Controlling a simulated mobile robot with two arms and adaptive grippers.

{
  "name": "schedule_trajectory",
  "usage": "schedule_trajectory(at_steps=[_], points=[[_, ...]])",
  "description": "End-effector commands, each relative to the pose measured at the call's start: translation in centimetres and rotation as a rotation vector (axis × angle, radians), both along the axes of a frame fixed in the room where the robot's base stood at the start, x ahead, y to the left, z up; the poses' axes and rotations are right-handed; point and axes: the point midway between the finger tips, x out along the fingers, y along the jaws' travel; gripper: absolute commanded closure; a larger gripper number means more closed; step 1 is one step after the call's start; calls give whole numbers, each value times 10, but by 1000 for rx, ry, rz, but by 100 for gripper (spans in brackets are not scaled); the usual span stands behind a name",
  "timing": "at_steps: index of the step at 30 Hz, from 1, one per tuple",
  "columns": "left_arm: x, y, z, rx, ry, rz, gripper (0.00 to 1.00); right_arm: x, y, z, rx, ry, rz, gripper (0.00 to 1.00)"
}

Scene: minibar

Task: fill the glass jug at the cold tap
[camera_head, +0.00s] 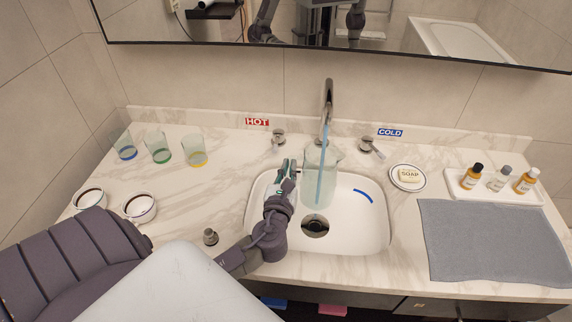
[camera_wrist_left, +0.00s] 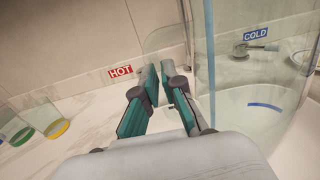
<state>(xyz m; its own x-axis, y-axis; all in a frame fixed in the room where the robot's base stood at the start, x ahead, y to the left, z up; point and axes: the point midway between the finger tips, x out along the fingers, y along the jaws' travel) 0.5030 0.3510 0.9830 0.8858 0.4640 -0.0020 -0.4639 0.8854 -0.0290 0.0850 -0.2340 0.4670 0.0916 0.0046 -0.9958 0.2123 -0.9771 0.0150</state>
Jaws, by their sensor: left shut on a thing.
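The clear glass jug (camera_head: 312,190) is upright in the sink basin, under the spout (camera_head: 328,98). A blue stream of water (camera_head: 324,150) runs from the spout down into the jug; the stream also shows in the left wrist view (camera_wrist_left: 209,60). I cannot tell the water level. My left gripper (camera_head: 287,172) is shut at the jug's left side, apparently on its handle, which is hard to make out through the clear glass. The cold tap (camera_head: 371,148) stands right of the spout, by the blue COLD label (camera_head: 390,132). My right gripper is not in view.
The hot tap (camera_head: 278,138) is left of the spout, below the HOT label (camera_head: 257,122). Several tumblers stand at the left. Soap (camera_head: 408,175), a grey towel (camera_head: 490,240) and a tray of bottles (camera_head: 511,192) lie right. The sink (camera_head: 360,235) has a blue mark inside.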

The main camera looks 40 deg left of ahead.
Motion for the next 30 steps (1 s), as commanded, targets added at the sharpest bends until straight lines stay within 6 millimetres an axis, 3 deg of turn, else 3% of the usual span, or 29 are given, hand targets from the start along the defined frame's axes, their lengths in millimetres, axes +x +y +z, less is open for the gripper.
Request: schedule_trajectory(at_steps=[18, 30], points=[[65, 32, -9, 0, -6, 1, 100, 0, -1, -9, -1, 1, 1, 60], [88, 44, -12, -1, -6, 0, 100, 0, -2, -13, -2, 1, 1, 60]])
